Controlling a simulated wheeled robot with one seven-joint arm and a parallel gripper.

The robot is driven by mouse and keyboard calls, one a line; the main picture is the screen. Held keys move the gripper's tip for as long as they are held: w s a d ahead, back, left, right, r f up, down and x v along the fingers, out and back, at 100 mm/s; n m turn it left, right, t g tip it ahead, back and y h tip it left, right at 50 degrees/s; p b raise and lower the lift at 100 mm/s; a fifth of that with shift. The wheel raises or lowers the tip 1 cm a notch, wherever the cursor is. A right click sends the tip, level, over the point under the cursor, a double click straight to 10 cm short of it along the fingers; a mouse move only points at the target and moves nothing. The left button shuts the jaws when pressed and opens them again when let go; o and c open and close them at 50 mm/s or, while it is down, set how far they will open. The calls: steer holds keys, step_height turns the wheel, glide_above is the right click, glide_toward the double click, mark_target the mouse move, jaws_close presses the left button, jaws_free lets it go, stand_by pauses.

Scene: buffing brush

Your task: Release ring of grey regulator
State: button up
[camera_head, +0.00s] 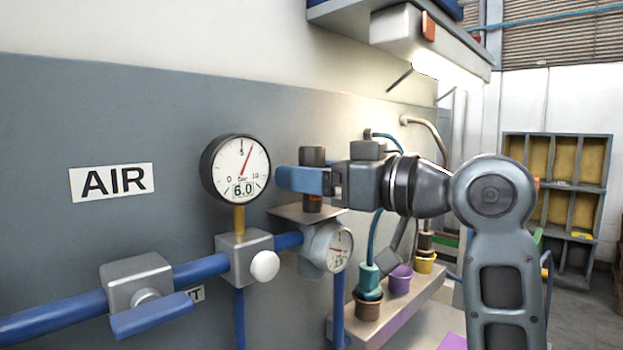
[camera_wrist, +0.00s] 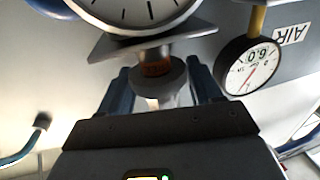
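The grey regulator (camera_head: 312,262) hangs on the blue pipe, with a round dial (camera_head: 340,249) on its front. A dark knob or ring (camera_head: 313,156) stands upright above its flat plate, with an orange band (camera_head: 313,198) low on it. The orange band also shows in the wrist view (camera_wrist: 156,69). My gripper (camera_wrist: 160,82) has its blue fingers on opposite sides of the grey knob. The fingers are very close to it; whether they touch is unclear. In the head view the near finger (camera_head: 303,180) hides the knob's middle.
A larger gauge (camera_head: 236,168) reading 6.0 stands close left of my fingertips. A valve with a blue lever (camera_head: 152,314) is on the pipe at lower left. A shelf (camera_head: 390,310) with several coloured cups lies below my arm. A lamp housing (camera_head: 420,45) hangs above.

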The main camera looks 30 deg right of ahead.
steer(key=shift+o, duration=1.4)
steer(key=shift+f, duration=0.1)
steer(key=b+v, duration=0.1)
steer(key=v, duration=0.6)
steer(key=shift+s+d, duration=0.2)
steer(key=shift+s, duration=0.15)
